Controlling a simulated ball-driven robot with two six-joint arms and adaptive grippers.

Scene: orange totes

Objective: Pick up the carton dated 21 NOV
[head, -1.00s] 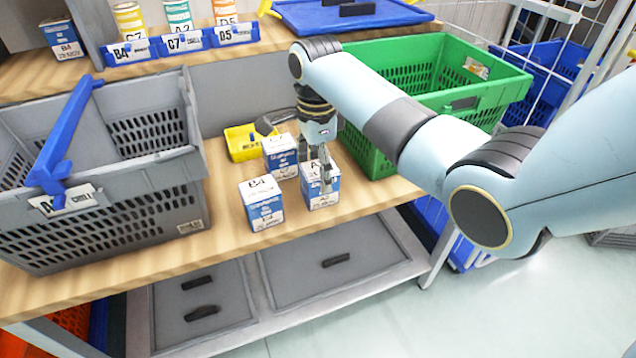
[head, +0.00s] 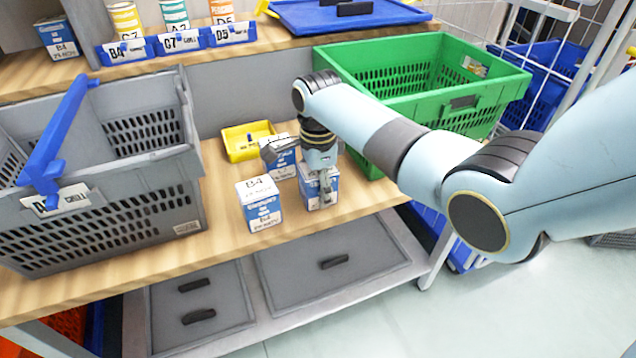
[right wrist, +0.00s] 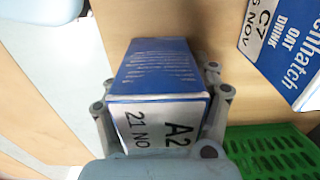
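The carton marked A2 and "21 NO", its last letter hidden, shows in the right wrist view (right wrist: 158,75); it is blue with a white top. In the head view this carton (head: 312,199) stands on the wooden bench. My right gripper (head: 326,189) points down over it, one finger along each side, as the right wrist view (right wrist: 160,100) also shows. The fingers lie very close to its sides; I cannot tell whether they press on it. A B4 carton (head: 262,212) stands to its left. A C7 carton (right wrist: 292,45) stands behind it. My left gripper is not in view.
A yellow bin (head: 240,150) sits behind the cartons. A grey tote (head: 110,225) stands at the left and a green crate (head: 440,105) at the right. The bench's front edge is just ahead of the cartons.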

